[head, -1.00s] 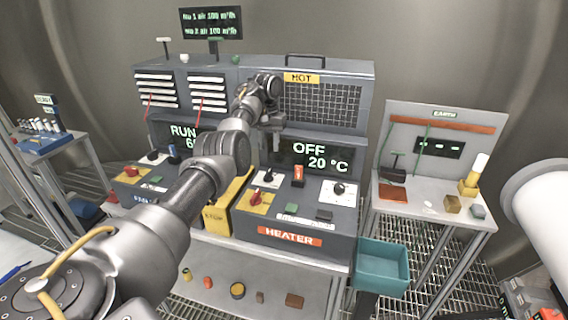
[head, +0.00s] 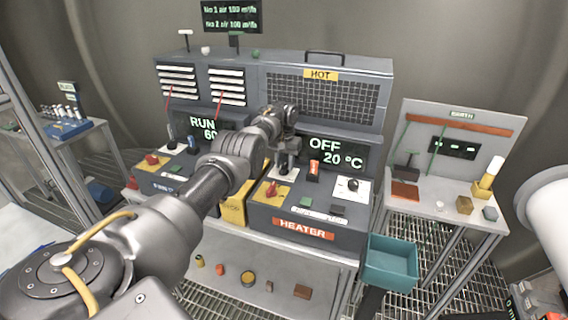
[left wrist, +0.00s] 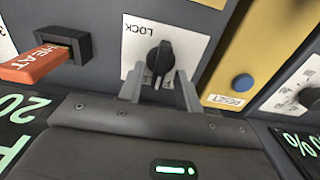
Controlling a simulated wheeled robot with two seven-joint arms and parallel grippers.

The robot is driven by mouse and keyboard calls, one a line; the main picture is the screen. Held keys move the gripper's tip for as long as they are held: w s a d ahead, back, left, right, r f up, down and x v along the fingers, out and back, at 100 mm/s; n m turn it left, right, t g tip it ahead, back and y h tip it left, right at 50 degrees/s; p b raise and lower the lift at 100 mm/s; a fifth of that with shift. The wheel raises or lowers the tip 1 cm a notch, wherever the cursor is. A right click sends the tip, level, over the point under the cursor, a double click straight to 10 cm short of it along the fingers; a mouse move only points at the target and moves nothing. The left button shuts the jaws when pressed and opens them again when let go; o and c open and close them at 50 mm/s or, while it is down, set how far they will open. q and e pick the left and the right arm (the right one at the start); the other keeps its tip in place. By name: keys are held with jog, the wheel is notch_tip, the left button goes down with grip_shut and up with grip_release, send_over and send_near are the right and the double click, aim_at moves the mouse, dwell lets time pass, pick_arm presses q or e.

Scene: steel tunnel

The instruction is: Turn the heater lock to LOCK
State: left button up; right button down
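The heater lock is a black knob (left wrist: 160,60) on a white plate (left wrist: 192,44) marked LOCK. In the left wrist view the LOCK word is upside down, above and left of the knob. A pale mark shows at the knob's lower end, on the side away from that word. My left gripper (left wrist: 159,91) is open, with one finger on each side of the knob; I cannot tell whether they touch it. In the head view my left gripper (head: 283,168) is over the heater panel (head: 303,229) and hides most of the lock. My right gripper is not in view.
An orange HEAT lever (left wrist: 36,65) stands close beside the lock; it also shows in the head view (head: 313,170). The heater display (head: 325,152) reads OFF, 20 °C.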

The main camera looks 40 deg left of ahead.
pick_arm(q)
jog(key=shift+w+d+f, duration=0.1)
jog(key=shift+w, duration=0.05)
jog(key=c, duration=0.7)
grip_shut()
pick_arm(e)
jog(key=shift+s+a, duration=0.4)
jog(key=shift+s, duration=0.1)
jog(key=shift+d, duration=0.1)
